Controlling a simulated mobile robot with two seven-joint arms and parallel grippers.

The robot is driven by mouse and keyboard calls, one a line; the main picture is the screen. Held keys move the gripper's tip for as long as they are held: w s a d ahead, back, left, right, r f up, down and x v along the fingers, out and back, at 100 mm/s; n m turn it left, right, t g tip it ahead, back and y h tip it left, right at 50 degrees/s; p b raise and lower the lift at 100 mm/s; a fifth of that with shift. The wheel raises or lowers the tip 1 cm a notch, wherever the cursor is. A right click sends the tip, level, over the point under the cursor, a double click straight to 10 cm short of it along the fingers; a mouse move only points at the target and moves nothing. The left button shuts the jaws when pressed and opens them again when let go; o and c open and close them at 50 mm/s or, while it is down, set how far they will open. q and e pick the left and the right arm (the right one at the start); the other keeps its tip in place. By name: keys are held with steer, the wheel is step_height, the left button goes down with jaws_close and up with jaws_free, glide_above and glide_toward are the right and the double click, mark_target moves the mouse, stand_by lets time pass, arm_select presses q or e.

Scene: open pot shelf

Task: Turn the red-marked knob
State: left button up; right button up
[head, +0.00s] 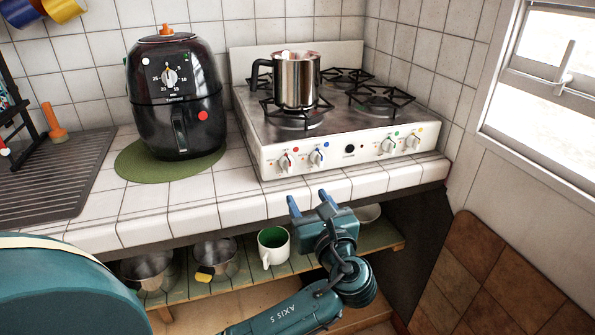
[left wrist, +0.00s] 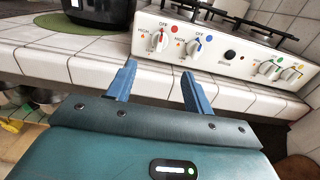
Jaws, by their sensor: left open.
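The stove's front panel (head: 350,150) carries several white knobs. The leftmost knob (head: 284,163) has a red dot beside it; it also shows in the left wrist view (left wrist: 158,41), with a red line on its face. The knob beside it (head: 316,158) has a blue dot. My left gripper (head: 308,200) is open and empty, in front of and below the panel, apart from the knobs. In the left wrist view its blue fingers (left wrist: 159,70) point toward the panel, below the two left knobs. My right gripper is not in view.
A metal pot (head: 297,82) stands on the stove. A black air fryer (head: 178,120) with its own dial and a red dot stands on a green mat (head: 135,164) to the left. The tiled counter edge (head: 240,212) lies near my gripper; a shelf below holds a mug (head: 274,250) and pots.

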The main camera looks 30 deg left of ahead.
mark_target(290, 169)
arm_select(q)
steer(key=x, duration=1.2)
steer(key=shift+a, duration=0.1)
steer(key=shift+c, duration=0.3)
steer(key=c, duration=0.9)
steer(key=shift+n+p, duration=0.55)
steer(key=shift+n, duration=1.35)
